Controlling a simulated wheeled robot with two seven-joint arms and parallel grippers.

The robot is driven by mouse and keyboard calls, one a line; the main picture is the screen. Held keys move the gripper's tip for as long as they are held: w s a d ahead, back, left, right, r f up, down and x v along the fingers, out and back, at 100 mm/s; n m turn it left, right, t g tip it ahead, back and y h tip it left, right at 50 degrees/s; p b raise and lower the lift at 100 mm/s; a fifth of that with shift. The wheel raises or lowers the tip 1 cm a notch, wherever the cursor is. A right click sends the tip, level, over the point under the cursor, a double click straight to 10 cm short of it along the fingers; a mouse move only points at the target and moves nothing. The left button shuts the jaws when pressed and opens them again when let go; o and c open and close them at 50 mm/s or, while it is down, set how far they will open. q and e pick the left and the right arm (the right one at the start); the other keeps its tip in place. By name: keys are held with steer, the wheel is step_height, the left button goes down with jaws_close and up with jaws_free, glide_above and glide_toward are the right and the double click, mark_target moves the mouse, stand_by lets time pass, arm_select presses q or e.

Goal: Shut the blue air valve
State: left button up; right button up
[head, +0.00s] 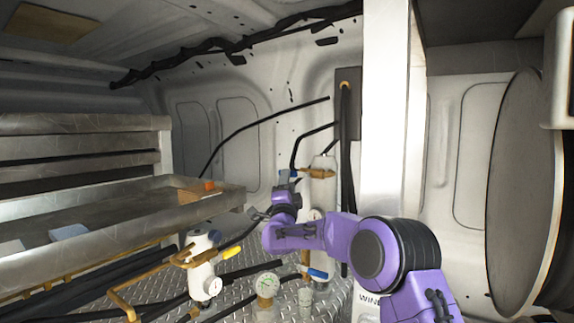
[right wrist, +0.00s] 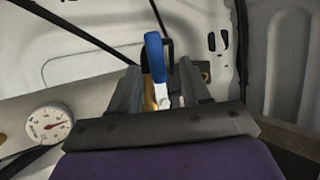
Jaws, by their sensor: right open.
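The blue valve handle (right wrist: 155,58) stands nearly upright in the right wrist view, on a whitish metal stem above a brass fitting (right wrist: 149,92). My right gripper (right wrist: 158,84) is open, with one finger on each side of the handle's lower part. I cannot tell whether either finger touches it. In the head view, my right gripper (head: 284,192) is at the upper part of the pipework, and a small blue piece (head: 284,176) shows just above it. The rest of that valve is hidden behind the gripper. My left gripper is not in view.
A white cylinder (head: 320,190) with brass fittings stands just right of the gripper. Another blue handle (head: 318,273) and a yellow handle (head: 231,252) are lower down. A gauge (right wrist: 48,125) is left of my gripper. A metal shelf (head: 100,220) fills the left, and a large reel (head: 515,190) the right.

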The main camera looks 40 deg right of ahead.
steer(key=p+x, duration=0.3)
steer(key=x, duration=0.3)
steer(key=shift+w+d, duration=0.3)
steer(key=shift+w, duration=0.05)
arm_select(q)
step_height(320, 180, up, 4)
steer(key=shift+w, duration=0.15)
arm_select(e)
steer(key=shift+w, duration=0.15)
jaws_close()
